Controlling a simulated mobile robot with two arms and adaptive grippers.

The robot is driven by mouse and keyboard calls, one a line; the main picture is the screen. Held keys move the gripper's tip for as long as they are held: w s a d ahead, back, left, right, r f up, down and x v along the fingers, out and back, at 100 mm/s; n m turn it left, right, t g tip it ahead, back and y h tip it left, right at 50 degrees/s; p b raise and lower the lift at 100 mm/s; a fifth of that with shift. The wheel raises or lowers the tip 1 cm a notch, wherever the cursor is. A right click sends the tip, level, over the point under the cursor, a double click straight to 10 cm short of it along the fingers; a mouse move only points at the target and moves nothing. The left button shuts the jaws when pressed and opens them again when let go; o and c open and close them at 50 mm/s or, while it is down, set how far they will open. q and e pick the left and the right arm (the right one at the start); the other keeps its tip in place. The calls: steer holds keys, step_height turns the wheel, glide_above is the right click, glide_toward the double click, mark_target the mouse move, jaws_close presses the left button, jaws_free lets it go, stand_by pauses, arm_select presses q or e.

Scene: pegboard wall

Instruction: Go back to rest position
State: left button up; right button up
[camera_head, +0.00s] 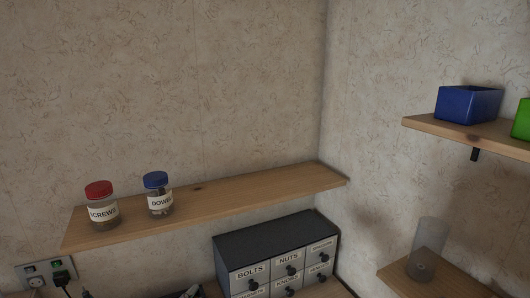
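Neither of my grippers shows in the head view, so I cannot see how they stand. A jar with a red lid labelled SCREWS (103,212) stands upright at the left of a wooden shelf (235,197). A jar with a blue lid (158,200) stands upright just right of it, its label partly readable. The two jars are apart.
A dark drawer cabinet (275,237) with labelled drawers stands below the shelf. A blue bin (467,105) and a partly cut-off green bin (522,120) sit on an upper right shelf. A clear cylinder (427,245) stands on a lower right shelf. A wall socket (37,282) holds a black plug.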

arm_select(q)
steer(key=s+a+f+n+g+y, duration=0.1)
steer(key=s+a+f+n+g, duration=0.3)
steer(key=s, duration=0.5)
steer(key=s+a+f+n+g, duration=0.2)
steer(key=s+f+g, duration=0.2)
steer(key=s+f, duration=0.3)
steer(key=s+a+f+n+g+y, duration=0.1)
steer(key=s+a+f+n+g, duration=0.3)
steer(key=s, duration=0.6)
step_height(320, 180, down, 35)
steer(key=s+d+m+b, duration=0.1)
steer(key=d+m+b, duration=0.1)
steer(key=b, duration=0.5)
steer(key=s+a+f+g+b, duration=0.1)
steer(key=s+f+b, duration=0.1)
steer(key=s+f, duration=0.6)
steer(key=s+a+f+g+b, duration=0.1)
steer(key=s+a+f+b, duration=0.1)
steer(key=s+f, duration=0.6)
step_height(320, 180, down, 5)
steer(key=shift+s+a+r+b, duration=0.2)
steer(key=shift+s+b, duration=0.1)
steer(key=shift+b, duration=0.55)
